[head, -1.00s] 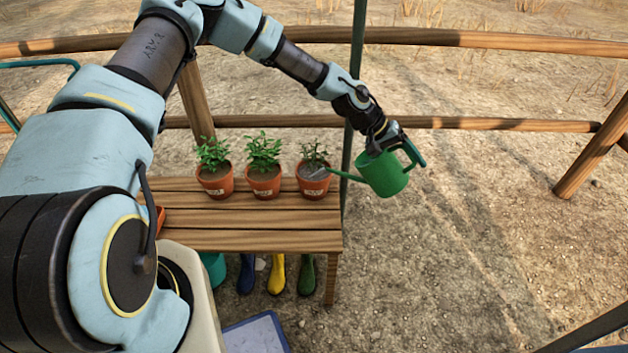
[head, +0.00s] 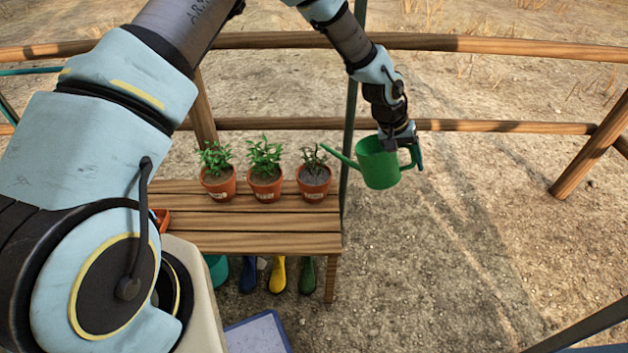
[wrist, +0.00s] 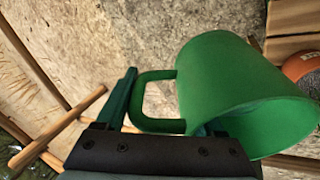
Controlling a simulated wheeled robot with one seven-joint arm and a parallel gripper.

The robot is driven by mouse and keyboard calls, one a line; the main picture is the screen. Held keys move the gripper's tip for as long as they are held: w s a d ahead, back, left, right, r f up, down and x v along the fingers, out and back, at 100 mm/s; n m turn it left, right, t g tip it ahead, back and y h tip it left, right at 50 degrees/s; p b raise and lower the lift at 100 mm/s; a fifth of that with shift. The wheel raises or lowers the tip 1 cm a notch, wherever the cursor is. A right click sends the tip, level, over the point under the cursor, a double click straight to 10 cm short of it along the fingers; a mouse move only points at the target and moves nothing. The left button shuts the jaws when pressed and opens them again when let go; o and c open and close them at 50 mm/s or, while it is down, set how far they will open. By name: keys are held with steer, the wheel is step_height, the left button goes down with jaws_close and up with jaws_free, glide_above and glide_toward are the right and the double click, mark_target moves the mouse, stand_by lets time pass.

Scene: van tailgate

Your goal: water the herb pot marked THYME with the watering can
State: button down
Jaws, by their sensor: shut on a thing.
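My gripper (head: 403,143) is shut on the green watering can (head: 377,165) and holds it in the air, to the right of the bench. The can is close to upright, with its spout pointing up and left toward the rightmost pot. In the wrist view the can (wrist: 235,85) shows its handle at the fingers. Three terracotta herb pots stand in a row on the bench: a left pot (head: 219,189), a middle pot (head: 265,190) and a right pot (head: 313,190). The right pot shows dark grey soil and a sparser plant.
The slatted wooden bench (head: 255,243) carries the pots, with an orange-red object (head: 161,220) at its left end. Blue, yellow (head: 278,275) and green boots stand below. A thin green post (head: 350,120) rises behind the bench's right end. A wooden rail fence (head: 500,127) runs behind; open ground lies right.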

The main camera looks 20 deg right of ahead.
step_height(320, 180, up, 2)
steer(key=t+y, duration=0.2)
steer(key=shift+s+r+t+y, duration=0.1)
steer(key=shift+t+y, duration=0.2)
steer(key=shift+t, duration=0.1)
steer(key=shift+r+t, duration=0.25)
steer(key=shift+t, duration=0.05)
steer(key=shift+f, duration=0.1)
